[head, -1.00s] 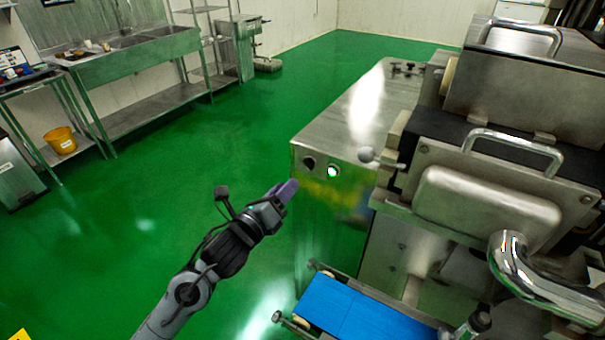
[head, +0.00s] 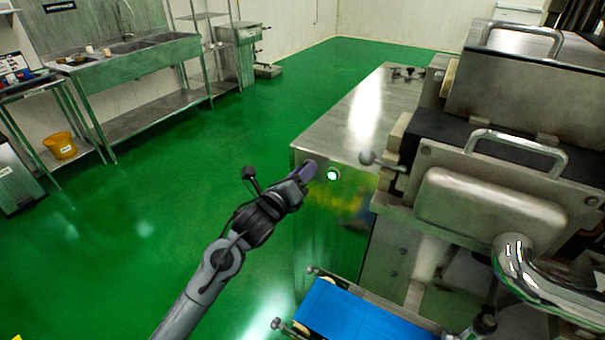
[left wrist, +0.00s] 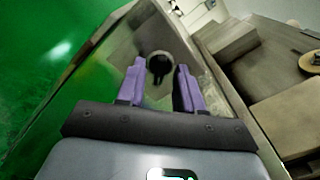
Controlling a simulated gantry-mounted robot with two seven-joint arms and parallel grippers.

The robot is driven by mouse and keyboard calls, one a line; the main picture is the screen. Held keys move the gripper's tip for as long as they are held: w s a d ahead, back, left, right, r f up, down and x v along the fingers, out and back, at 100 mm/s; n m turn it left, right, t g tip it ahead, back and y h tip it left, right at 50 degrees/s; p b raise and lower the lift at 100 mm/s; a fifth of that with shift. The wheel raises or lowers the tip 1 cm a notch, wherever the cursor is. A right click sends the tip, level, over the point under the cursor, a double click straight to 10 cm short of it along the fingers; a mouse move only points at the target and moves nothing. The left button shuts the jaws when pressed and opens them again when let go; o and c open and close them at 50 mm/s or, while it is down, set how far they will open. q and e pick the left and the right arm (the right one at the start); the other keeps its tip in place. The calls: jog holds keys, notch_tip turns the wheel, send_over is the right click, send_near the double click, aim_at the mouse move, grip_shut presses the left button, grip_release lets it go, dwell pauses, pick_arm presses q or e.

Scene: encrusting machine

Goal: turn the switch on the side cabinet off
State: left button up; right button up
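The side cabinet (head: 335,225) is a steel box with a lit green round light (head: 333,174) on its front face. The switch, a dark round knob (left wrist: 159,64), shows in the left wrist view. In the head view my left gripper (head: 309,170) covers most or all of it. My left gripper has purple fingers and also shows in the left wrist view (left wrist: 161,84). It is open, with one finger to each side of the knob in the picture and gaps between. Whether the tips reach the knob's depth I cannot tell. My right gripper is out of view.
A blue conveyor belt (head: 355,318) lies below and in front of the cabinet. The encrusting machine (head: 490,195) stands close on the right, with a ball-ended lever (head: 367,158) near the cabinet's edge. The green floor (head: 180,210) to the left is clear.

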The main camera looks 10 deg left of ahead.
pick_arm(q)
grip_shut()
jog(key=shift+n+p, duration=7.3)
jog(key=shift+n, duration=1.7)
